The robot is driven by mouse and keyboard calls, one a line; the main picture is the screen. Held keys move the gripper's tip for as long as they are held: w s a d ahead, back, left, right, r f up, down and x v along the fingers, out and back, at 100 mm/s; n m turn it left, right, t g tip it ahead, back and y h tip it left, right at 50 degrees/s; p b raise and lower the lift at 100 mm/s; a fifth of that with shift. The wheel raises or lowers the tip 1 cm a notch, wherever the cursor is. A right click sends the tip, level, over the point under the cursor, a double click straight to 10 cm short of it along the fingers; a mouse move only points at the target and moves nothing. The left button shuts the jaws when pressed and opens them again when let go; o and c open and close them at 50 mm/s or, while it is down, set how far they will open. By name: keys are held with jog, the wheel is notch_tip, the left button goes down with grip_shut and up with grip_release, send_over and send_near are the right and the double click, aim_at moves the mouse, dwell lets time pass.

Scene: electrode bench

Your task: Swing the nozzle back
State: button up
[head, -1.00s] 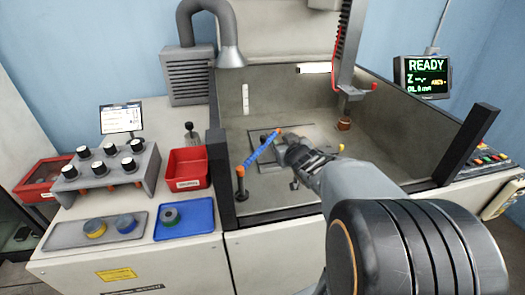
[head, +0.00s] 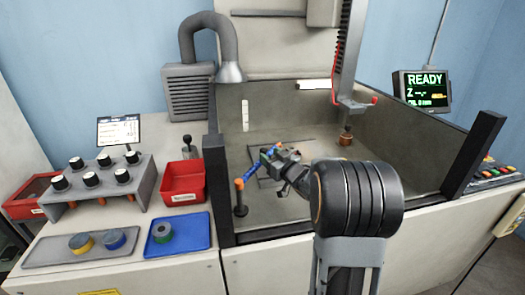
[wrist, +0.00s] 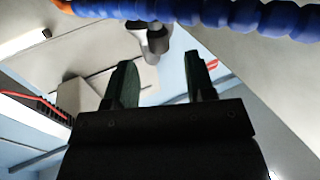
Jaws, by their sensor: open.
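The nozzle is a blue segmented hose (head: 252,168) with orange ends. It rises from a dark post (head: 240,205) at the tank's front left corner and slants up and right over the tank floor. My gripper (head: 276,158) is beside the hose's far half, close to its tip, and partly overlaps it in the head view. In the wrist view my gripper (wrist: 162,75) has its two dark fingers apart with nothing between them. The hose (wrist: 205,12) crosses the top of that view, beyond the fingertips, with an orange end at upper left. Contact cannot be told.
The tank's left front pillar (head: 220,190) stands close to the post. A red bin (head: 183,182) and a blue tray (head: 178,235) lie left of it. The machine head's electrode (head: 346,137) hangs at the back right. The tank's right side is clear.

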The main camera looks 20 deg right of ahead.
aim_at(265, 152)
jog(key=shift+w+a, duration=0.25)
jog(key=shift+w, duration=1.05)
jog(key=shift+w+a, duration=0.25)
jog(key=shift+w, duration=1)
jog(key=shift+c, duration=0.4)
grip_shut()
